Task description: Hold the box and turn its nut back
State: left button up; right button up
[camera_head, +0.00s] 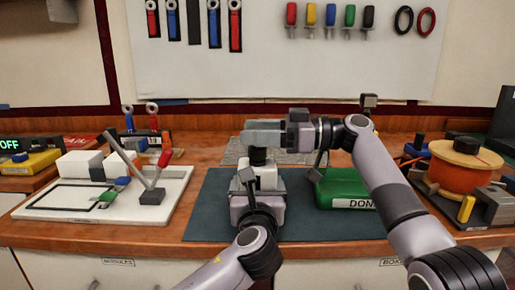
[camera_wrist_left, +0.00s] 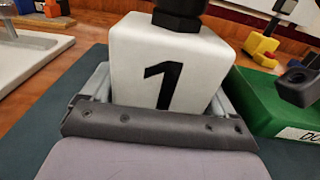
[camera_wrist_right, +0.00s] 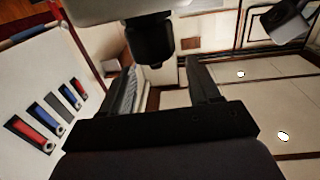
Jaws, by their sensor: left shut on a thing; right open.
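The white box (camera_head: 267,177) with a black "1" is held upright in my left gripper (camera_head: 258,205) over the dark mat. In the left wrist view the box (camera_wrist_left: 190,72) sits between the two fingers. A dark nut (camera_head: 258,156) is on top of the box; its lower part shows in the left wrist view (camera_wrist_left: 178,18). My right gripper (camera_head: 262,135) comes in level from the right, open, at the nut's upper end.
A green box (camera_head: 345,188) marked "DON…" is right of the held box. A white board (camera_head: 60,208) with modules is at left. An orange spool (camera_head: 465,168) stands at right. The dark mat (camera_head: 205,215) has bare room left of the held box. Tools hang on the wall.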

pick_arm(q)
jog(key=shift+r, duration=0.1)
pick_arm(e)
notch_tip(320, 180, up, 6)
jog(key=shift+f, duration=0.1)
dwell(0.4)
pick_arm(q)
jog(key=o, duration=1.3)
jog(key=shift+s, duration=0.1)
